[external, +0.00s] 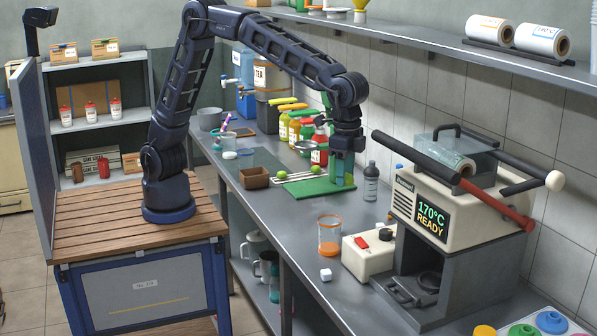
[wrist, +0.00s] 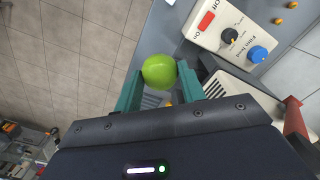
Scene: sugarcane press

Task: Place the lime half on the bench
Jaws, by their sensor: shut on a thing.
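My gripper (external: 343,180) points down over the right end of the green cutting board (external: 303,188) on the grey bench (external: 262,212). In the wrist view, its teal fingers (wrist: 160,88) are shut on a rounded green lime piece (wrist: 159,71). Its cut face does not show, so I cannot tell from this view that it is a half. The held piece is hidden in the external view. Two other green lime pieces (external: 282,173) lie on or beside the board, left of my gripper.
A brown box (external: 255,178) is left of the board. Colored bottles (external: 318,146) stand behind, and a grey bottle (external: 371,182) stands right. An orange-rimmed cup (external: 330,235), a control box (external: 370,254) and the sealing machine (external: 440,200) are nearer. Bare bench lies in front of the board.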

